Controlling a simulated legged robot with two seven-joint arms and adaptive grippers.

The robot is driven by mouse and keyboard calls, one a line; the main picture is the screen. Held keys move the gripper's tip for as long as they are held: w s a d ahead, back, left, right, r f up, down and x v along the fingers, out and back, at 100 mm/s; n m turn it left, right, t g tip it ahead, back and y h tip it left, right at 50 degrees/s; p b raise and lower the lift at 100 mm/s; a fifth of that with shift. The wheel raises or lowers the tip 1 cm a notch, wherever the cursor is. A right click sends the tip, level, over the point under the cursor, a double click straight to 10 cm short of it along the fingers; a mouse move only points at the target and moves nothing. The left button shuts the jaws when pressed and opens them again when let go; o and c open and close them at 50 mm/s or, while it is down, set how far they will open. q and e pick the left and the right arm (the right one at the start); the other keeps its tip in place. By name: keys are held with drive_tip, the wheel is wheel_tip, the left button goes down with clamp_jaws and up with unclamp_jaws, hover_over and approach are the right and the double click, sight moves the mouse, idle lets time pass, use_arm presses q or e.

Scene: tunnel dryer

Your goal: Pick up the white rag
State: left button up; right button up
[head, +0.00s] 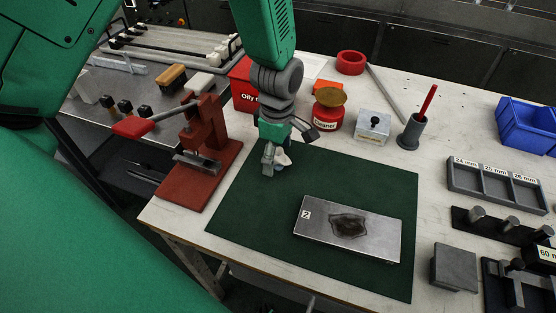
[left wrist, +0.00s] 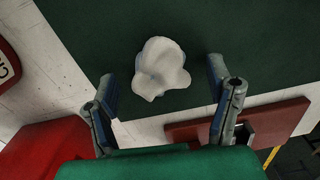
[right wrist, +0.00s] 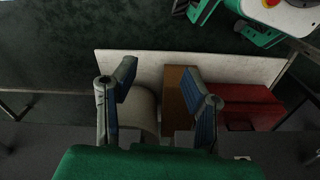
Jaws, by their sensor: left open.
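The white rag (left wrist: 160,68) is a small crumpled cloth on the dark green mat (head: 250,213), near the mat's back left edge. In the head view the rag (head: 283,158) is partly covered by my left gripper (head: 272,160). My left gripper points down and is open. In the left wrist view the rag shows between and beyond the spread fingers of my left gripper (left wrist: 165,92), touching neither. My right gripper (right wrist: 160,88) shows only in the right wrist view, open, with nothing between its fingertips that I can make out as held.
A metal plate (head: 380,236) with a dark stain lies on the mat. A red press (head: 203,135) stands left of the gripper. Behind are a red oily-waste bin (head: 241,88), a red cleaner can (head: 328,118) and a grey holder (head: 411,133). Trays and blocks line the right side.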

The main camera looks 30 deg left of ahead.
sight(277, 154)
use_arm(q)
drive_tip(key=shift+f, duration=0.4)
drive_tip(key=shift+c, duration=0.5)
drive_tip(key=c, duration=1)
drive_tip(key=shift+c, duration=0.2)
wheel_tip(277, 154, up, 10)
drive_tip(key=shift+r+p, duration=0.1)
drive_tip(key=shift+p, duration=0.95)
